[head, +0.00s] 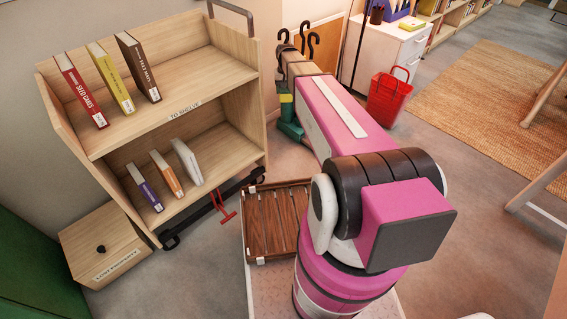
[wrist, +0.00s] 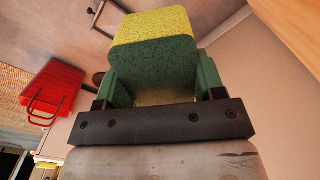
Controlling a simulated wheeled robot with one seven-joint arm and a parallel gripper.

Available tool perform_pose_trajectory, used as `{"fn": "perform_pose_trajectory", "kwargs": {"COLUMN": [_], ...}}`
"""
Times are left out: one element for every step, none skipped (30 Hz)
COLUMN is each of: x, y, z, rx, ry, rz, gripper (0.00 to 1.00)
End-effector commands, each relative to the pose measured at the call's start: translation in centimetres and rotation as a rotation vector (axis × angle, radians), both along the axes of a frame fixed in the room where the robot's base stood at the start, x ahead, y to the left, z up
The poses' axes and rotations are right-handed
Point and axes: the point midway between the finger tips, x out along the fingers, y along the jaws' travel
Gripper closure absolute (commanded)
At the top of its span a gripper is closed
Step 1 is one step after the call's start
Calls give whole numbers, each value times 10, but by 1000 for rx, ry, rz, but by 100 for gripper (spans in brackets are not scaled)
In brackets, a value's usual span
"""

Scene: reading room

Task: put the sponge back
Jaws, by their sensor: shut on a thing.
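The sponge, a block with a yellow layer and a speckled green layer, is between the fingers of my gripper (wrist: 152,85) in the wrist view. Its yellow face (wrist: 155,22) and green face (wrist: 155,65) both show. My gripper's green fingers press on its two sides, so the gripper is shut on it. In the head view my gripper (head: 288,112) is beyond the slatted wooden tray, near the right side of the book cart, with a little of the sponge's yellow (head: 286,98) showing. My arm hides much of that area. I cannot tell the sponge's place from these views.
A two-shelf book cart (head: 180,118) with several books stands left. A lost property box (head: 105,245) is at its foot. Black curved hooks or handles (head: 312,35), a red basket (head: 388,97) and a white cabinet (head: 398,50) are farther back.

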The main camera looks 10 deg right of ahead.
Motion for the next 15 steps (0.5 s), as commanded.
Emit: {"fn": "perform_pose_trajectory", "kwargs": {"x": [11, 14, 19, 22, 25, 29, 32, 34, 38, 40, 42, 45, 47, 49, 51], "y": [0, 0, 0, 0, 0, 0, 0, 0, 0, 0, 0, 0, 0, 0, 0], "z": [-19, -29, -42, -52, -62, -75, -85, -96, -109, -120, -130, -144, -155, -166, -180], "rx": [0, 0, 0, 0, 0, 0, 0, 0, 0, 0, 0, 0, 0, 0, 0], "ry": [3, 3, 3, 2, 3, 3, 3, 3, 3, 3, 3, 3, 3, 3, 2], "rz": [-5, -8, -12, -14, -17, -20, -23, -26, -29, -32, -35, -39, -42, -45, -48], "gripper": [56, 56, 56, 56, 56, 56, 56, 56, 56, 56, 56, 56, 56, 56, 56]}}
